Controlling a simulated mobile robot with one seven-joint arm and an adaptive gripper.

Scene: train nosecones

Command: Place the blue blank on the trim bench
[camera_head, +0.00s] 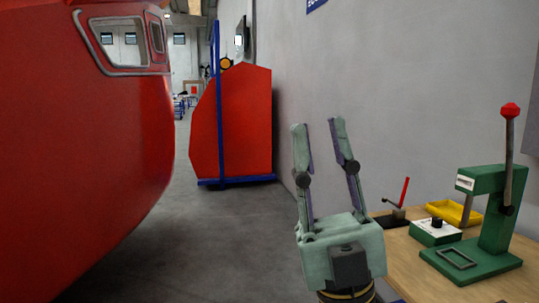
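My gripper (318,122) points upward in the lower middle of the head view. Its two pale green fingers stand apart, and nothing shows between them. A wooden-topped bench (405,262) is at the lower right, just right of my gripper; I cannot tell whether it is the trim bench. No blue blank can be made out in this view.
A green lever press (487,225), a green-and-white box (436,232), a yellow tray (455,212) and a small red-handled tool (398,205) stand on the bench. A large red nosecone (85,150) fills the left. Another red piece (240,125) stands on a blue frame (235,181) behind. Grey floor lies open between.

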